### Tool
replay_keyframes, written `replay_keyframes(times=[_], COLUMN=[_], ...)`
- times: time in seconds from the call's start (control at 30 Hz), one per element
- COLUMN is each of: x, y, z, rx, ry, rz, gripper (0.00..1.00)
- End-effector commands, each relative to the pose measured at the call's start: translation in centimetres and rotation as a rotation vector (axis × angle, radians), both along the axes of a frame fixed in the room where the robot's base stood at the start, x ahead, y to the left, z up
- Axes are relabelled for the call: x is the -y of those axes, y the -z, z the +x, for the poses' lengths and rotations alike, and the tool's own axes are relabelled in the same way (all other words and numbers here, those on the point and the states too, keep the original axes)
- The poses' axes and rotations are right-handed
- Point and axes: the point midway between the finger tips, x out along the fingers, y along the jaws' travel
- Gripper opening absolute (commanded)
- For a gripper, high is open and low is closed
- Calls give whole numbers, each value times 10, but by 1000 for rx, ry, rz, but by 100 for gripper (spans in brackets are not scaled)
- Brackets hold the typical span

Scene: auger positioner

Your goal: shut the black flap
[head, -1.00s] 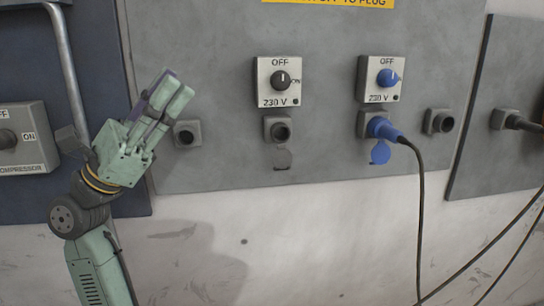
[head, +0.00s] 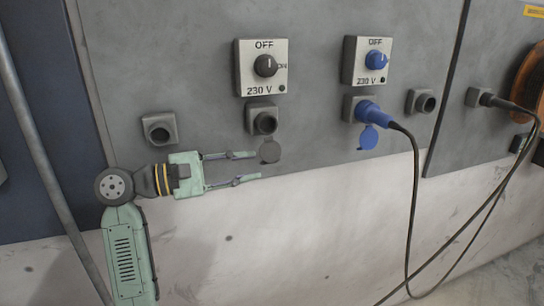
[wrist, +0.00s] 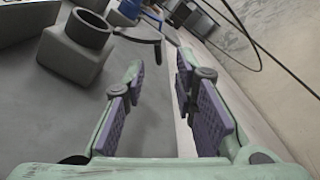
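The black flap (head: 270,151) hangs open below its dark round socket (head: 265,123), under the left switch box. In the wrist view the socket (wrist: 82,38) is at the upper left, and the thin dark flap (wrist: 137,33) sticks out from beside it, seen nearly edge-on. My gripper (head: 254,166) points right, just left of and slightly below the flap. Its two fingers are apart with nothing between them. The wrist view shows the gap between the purple-padded fingers (wrist: 160,72), with the flap ahead of them. I cannot tell the exact gap between fingertips and flap.
A blue plug (head: 373,113) with a hanging blue flap (head: 368,137) and black cable sits right of the flap. A capless-looking socket (head: 159,128) is above my wrist, another (head: 420,101) farther right. The white wall (head: 300,220) below is clear.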

Motion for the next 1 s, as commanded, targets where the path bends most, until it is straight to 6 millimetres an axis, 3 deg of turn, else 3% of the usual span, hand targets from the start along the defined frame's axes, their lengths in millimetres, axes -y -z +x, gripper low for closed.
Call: replay_keyframes(times=[0.2,0.4,0.73,1.0], x=[38,56,59,58], y=[-3,-1,0,0], z=[12,18,19,19], rx=[-1,-1,-1,-1], ry=[2,0,0,0], rz=[-2,-2,-3,-3], gripper=[26,26,26,8])
